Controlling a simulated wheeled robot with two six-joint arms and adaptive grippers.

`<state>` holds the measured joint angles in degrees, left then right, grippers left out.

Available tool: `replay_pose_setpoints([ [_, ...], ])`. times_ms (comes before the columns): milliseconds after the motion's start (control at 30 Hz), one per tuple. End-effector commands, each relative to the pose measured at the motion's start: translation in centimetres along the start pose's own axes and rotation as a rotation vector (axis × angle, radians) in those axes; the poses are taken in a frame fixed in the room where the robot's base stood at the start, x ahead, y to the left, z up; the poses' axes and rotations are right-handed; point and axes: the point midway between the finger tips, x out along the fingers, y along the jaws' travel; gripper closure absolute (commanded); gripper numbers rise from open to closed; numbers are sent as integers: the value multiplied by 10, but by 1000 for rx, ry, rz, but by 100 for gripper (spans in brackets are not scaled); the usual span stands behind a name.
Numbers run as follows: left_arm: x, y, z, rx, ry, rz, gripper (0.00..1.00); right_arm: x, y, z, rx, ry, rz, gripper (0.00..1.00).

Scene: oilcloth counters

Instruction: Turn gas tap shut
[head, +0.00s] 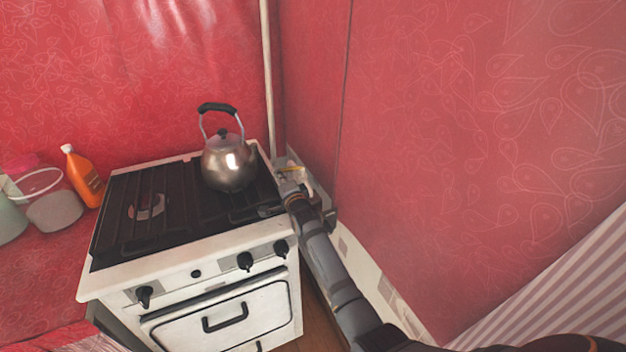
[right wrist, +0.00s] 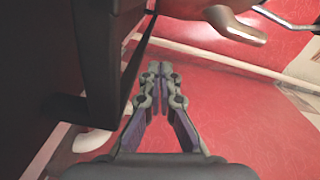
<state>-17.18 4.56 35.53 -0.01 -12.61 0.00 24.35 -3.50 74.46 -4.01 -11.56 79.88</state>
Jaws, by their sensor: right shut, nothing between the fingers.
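I cannot clearly make out the gas tap. In the head view a small yellowish part (head: 293,168) shows low in the corner, behind the stove's right side by the pipe; it may be the tap, partly hidden by my right arm. In the right wrist view a tan, rounded handle-like piece (right wrist: 236,25) hangs at the top, cut off by the edge. My right gripper (right wrist: 158,70) is shut and empty, its fingertips together in front of the red wall, below and left of that piece and apart from it. My left gripper is out of view.
The white stove (head: 220,315) stands left of my right arm, with a steel kettle (head: 229,163) on top. An upright pale pipe (head: 268,80) runs down the corner. An orange bottle (head: 82,175) is on the left counter. The gap between stove and right wall is narrow.

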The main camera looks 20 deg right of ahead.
Motion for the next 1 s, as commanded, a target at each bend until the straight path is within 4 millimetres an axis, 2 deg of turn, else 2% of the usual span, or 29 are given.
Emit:
replay_pose_setpoints([
  [300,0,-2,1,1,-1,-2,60,0,0,0,0,0,0,100],
  [433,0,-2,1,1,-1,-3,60,-8,1,0,0,0,0,100],
  [567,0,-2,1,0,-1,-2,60,-32,1,0,2,0,0,100],
  [800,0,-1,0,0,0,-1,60,-89,1,0,1,0,1,100],
  [1000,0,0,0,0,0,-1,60,-116,0,0,1,0,0,100],
])
